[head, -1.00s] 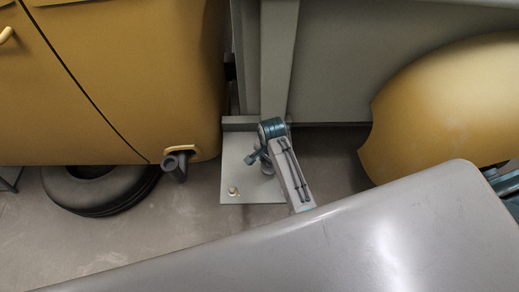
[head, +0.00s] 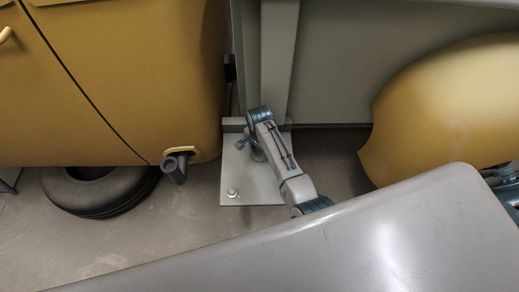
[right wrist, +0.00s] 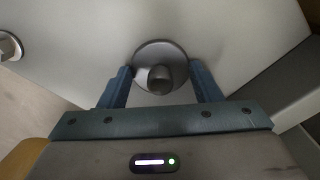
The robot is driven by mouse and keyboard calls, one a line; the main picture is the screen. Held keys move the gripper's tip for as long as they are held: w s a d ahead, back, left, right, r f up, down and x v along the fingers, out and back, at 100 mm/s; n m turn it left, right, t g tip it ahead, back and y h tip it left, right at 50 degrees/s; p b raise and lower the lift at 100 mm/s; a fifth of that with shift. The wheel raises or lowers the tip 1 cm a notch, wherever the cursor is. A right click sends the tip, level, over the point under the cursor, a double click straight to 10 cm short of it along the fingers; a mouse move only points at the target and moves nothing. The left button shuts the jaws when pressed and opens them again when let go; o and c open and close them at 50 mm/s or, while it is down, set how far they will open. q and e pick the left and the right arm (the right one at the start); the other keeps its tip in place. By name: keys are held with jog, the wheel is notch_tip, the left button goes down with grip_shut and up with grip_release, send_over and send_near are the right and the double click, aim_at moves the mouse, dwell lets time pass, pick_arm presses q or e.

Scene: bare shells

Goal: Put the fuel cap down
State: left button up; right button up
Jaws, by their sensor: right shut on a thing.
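The fuel cap (right wrist: 160,67) is a round dark grey disc with a raised knob, between the two blue fingers of my right gripper (right wrist: 162,82) in the right wrist view. My right gripper (head: 248,147) is shut on it. In the head view the cap (head: 259,155) is mostly hidden by the gripper and arm. Below it is a pale grey flat plate (head: 262,192), also behind the cap in the right wrist view (right wrist: 235,40). I cannot tell whether the cap touches the plate. My left gripper is not in view.
A bolt (head: 233,193) stands on the plate's near left corner. A dark pipe (head: 177,168) juts from the yellow body panel (head: 130,90) at left. A tyre (head: 95,195) lies below that panel. A yellow fender (head: 440,110) is at right. A grey surface (head: 330,260) fills the front.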

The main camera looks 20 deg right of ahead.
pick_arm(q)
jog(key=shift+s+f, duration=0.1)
pick_arm(e)
jog(key=shift+f, duration=0.1)
jog(key=o, duration=1)
jog(key=shift+c, duration=0.2)
jog(key=shift+r, duration=0.35)
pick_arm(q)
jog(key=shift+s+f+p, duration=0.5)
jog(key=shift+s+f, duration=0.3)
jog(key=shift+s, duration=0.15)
pick_arm(e)
notch_tip(320, 180, up, 12)
jog(key=shift+f, duration=0.25)
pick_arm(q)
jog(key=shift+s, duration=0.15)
